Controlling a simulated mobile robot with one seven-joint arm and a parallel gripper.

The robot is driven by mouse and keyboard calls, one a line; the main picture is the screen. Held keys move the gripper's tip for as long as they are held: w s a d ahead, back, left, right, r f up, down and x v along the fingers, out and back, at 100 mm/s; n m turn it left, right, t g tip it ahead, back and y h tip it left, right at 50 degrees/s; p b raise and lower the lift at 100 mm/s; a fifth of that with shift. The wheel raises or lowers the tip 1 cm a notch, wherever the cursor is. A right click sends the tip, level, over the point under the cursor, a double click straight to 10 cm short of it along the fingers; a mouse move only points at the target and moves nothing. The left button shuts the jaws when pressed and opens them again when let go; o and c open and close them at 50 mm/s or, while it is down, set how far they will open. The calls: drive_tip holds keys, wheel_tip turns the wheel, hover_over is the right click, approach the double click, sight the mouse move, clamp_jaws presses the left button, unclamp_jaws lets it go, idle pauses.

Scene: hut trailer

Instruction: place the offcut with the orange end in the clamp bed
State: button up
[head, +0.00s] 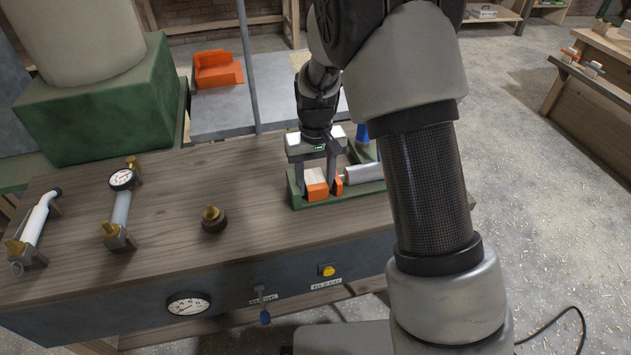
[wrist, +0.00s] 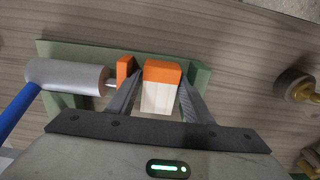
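The offcut is a pale wooden block with an orange end; it shows in the head view (head: 316,191) and in the wrist view (wrist: 161,98). It sits low within the green clamp bed (head: 354,194), between the bed's end wall (wrist: 201,79) and an orange jaw (wrist: 125,67). My gripper (head: 317,180) points down over the bed, its fingers on either side of the offcut. In the wrist view the fingertips (wrist: 162,82) appear to touch its sides. Whether its underside rests on the bed is hidden.
A brass-topped fitting (head: 213,219) stands left of the bed on the wooden bench.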

sight(316, 181)
drive_tip(key=shift+r, duration=0.1)
drive_tip(key=s+d+r+t+p, duration=0.1)
drive_tip(key=s+d+r, duration=0.1)
drive_tip(key=r, duration=0.8)
drive_tip(key=s+d+r+p, duration=0.1)
drive_tip(key=s+r, duration=0.1)
drive_tip(key=r, duration=0.8)
drive_tip(key=s+d+r+m+t, duration=0.1)
drive_tip(key=s+d+r+t, duration=0.1)
drive_tip(key=s, duration=0.8)
drive_tip(key=s+d+r+m+t, duration=0.1)
drive_tip(key=s+d+r, duration=0.3)
drive_tip(key=s, duration=0.6)
drive_tip(key=shift+d+r+t, duration=0.15)
drive_tip(key=shift+d+t, duration=0.5)
drive_tip(key=shift+t, duration=0.15)
